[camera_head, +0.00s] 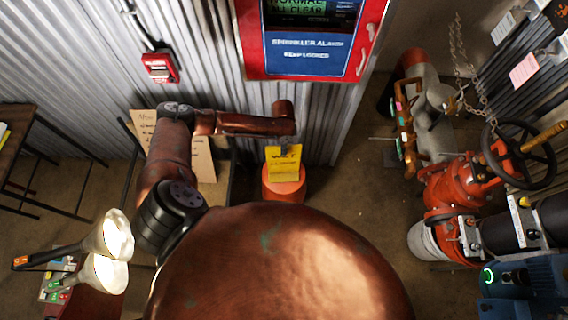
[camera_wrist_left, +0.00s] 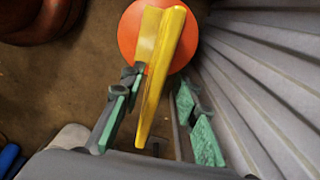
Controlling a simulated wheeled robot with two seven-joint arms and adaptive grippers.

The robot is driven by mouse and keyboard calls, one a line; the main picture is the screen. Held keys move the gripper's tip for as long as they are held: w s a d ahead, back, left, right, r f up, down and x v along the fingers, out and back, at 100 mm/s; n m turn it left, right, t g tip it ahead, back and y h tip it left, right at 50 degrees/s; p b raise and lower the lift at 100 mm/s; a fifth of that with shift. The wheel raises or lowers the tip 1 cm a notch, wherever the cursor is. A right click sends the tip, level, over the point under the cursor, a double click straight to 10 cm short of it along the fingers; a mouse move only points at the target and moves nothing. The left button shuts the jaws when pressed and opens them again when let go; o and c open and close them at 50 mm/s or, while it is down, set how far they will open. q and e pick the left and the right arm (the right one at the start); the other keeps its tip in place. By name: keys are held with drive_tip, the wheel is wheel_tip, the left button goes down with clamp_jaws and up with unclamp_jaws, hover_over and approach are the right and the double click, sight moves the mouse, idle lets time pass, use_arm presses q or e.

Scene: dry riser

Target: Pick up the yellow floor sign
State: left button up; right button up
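The yellow floor sign (camera_head: 284,165) stands on a round orange-red support (camera_head: 284,190) in front of the corrugated wall. Dark lettering shows on its face, with a larger word at the top. My left gripper is just above and behind the sign in the head view, mostly hidden. In the left wrist view, the green-padded fingers of my left gripper (camera_wrist_left: 160,86) are apart. The sign (camera_wrist_left: 165,65) reaches up between them, edge-on, with a visible gap on the right side. Contact on the left side is unclear. The orange support (camera_wrist_left: 128,30) shows beyond it. My right gripper is not in view.
The corrugated wall (camera_head: 70,60) runs close behind the sign. A red-framed alarm panel (camera_head: 308,62) hangs above. A cardboard notice (camera_head: 205,160) leans at its left. Red valves and pipes (camera_head: 465,185) stand at right. Floor between the sign and the pipes is clear.

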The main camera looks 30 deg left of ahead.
use_arm(q)
drive_tip(key=f, duration=0.2)
drive_tip(key=f+b, duration=0.1)
drive_tip(key=f, duration=0.1)
drive_tip(key=shift+s+d, duration=0.1)
drive_tip(key=shift+d, duration=0.1)
clamp_jaws()
idle(0.6)
